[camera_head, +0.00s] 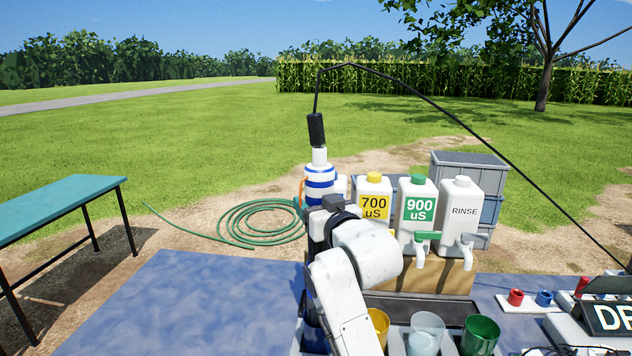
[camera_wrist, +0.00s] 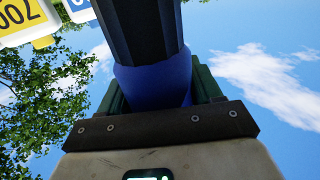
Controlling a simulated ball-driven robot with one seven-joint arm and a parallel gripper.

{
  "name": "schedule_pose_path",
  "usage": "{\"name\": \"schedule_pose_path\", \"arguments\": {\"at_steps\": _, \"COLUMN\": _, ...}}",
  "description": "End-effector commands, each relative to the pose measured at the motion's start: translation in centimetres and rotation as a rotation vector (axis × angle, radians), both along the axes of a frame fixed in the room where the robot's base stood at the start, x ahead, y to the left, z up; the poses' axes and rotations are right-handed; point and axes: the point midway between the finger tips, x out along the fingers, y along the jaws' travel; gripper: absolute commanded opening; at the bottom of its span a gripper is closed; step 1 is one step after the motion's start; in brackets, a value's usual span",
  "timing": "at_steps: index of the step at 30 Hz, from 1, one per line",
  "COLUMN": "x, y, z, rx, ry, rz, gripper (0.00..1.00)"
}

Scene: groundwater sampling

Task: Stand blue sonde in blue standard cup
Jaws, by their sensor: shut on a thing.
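The blue sonde (camera_head: 319,184), white with blue bands, stands about upright above the table, with a black connector and cable at its top. In the wrist view its blue body (camera_wrist: 150,82) and a dark upper part fill the space between my jaws. My gripper (camera_wrist: 155,95) is shut on it; in the head view my arm hides the jaws and the sonde's lower end. A dark blue cup (camera_head: 314,341), probably the blue standard cup, shows partly at the lower left of my arm, below the sonde. The gap between them is hidden.
A yellow cup (camera_head: 379,324), a clear cup (camera_head: 425,334) and a green cup (camera_head: 481,335) stand right of my arm. Behind are the 700 jug (camera_head: 373,205), 900 jug (camera_head: 417,207) and RINSE jug (camera_head: 463,211). The cable arcs right. The table's left side (camera_head: 180,310) is clear.

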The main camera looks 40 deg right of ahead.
Motion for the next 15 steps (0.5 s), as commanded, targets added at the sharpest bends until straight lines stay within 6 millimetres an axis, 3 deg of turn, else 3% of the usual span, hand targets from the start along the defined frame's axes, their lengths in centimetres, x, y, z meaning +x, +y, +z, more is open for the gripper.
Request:
{"name": "schedule_pose_path", "arguments": {"at_steps": 5, "x": 0.0, "y": 0.0, "z": -0.4, "rx": -0.004, "ry": -0.009, "rz": 0.0, "gripper": 0.0}}
{"name": "schedule_pose_path", "arguments": {"at_steps": 15, "x": 0.0, "y": 0.0, "z": -3.8, "rx": -0.003, "ry": -0.008, "rz": 0.0, "gripper": 0.0}}
